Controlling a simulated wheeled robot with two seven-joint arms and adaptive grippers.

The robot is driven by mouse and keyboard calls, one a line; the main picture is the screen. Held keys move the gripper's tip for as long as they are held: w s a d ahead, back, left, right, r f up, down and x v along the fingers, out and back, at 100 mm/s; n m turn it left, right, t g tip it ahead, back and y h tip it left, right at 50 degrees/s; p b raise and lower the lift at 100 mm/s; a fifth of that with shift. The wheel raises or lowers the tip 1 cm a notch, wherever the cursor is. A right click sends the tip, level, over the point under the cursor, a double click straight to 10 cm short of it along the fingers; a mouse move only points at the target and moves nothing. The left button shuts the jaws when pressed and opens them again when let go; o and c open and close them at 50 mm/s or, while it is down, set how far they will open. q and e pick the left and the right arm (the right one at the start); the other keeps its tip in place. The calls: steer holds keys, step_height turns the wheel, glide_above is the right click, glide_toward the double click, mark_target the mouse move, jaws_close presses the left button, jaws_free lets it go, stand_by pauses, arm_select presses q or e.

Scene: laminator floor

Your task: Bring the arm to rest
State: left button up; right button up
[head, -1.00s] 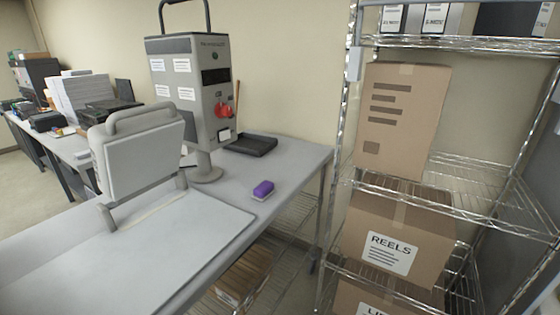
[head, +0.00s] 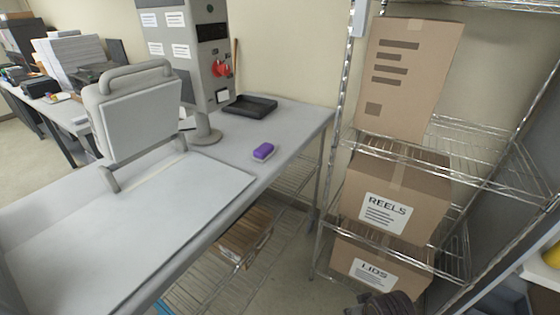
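A dark piece of what looks like my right gripper (head: 385,304) shows at the bottom edge, in front of the lower boxes. Most of it is cut off by the frame, so its fingers and anything in them cannot be made out. It appears apart from the rack. My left arm and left gripper are not in view.
A wire rack (head: 470,140) holds cardboard boxes, including REELS (head: 390,205) and LIDS (head: 375,268).

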steer(key=s+f+g, duration=0.1)
steer(key=s+f, duration=0.2)
steer(key=f, duration=1.2)
steer(key=s+f, duration=0.2)
steer(key=f, duration=1.3)
steer(key=s+d+f, duration=0.2)
steer(key=s+f, duration=0.6)
steer(key=s, duration=0.2)
steer(key=s+d+f+g, duration=0.1)
steer(key=s+d+f, duration=0.1)
steer(key=s+f, duration=0.7)
steer(key=shift+s+d, duration=0.15)
steer(key=shift+s, duration=0.95)
steer(key=shift+s+f, duration=0.1)
